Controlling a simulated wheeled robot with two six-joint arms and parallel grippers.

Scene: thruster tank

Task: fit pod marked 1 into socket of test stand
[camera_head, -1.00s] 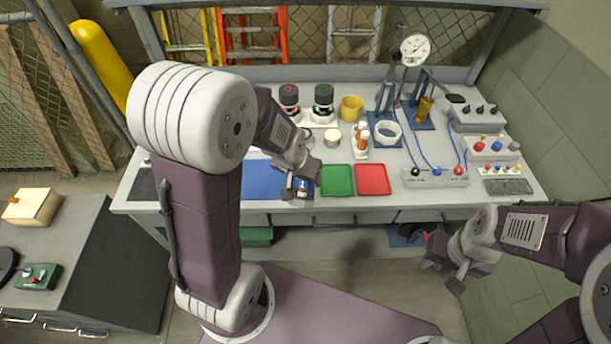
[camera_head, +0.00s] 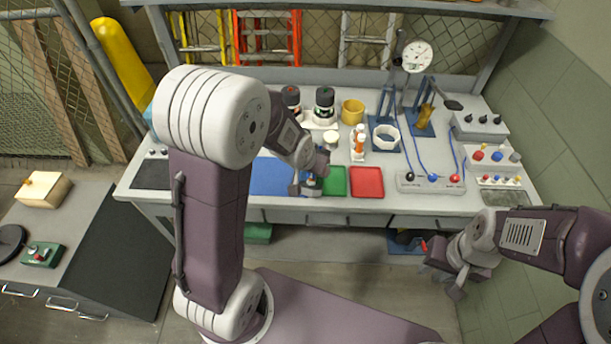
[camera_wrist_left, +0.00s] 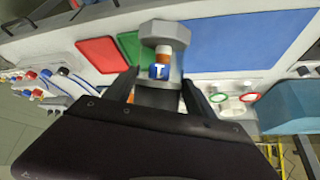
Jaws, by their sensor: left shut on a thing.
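My left gripper (camera_head: 308,186) is shut on a small pod over the front of the bench, between the blue and green mats. In the left wrist view the pod (camera_wrist_left: 160,70) shows an orange band and a blue face with a white mark like a T or 1. A grey hexagonal piece (camera_wrist_left: 165,34) shows just beyond it; I cannot tell whether they are joined. Two blue-based stands are at the back right, one with a white ring (camera_head: 385,137), one with a brass cylinder (camera_head: 424,116). I cannot tell which has the socket. My right gripper (camera_head: 447,273) is open and empty, in front of the bench.
A green mat (camera_head: 334,181) and red mat (camera_head: 366,182) lie right of the blue mat (camera_head: 270,177). Behind are orange-and-white bottles (camera_head: 358,140), a yellow cup (camera_head: 352,111) and two capped dark cylinders (camera_head: 324,98). A cabled box (camera_head: 430,183) stands right.

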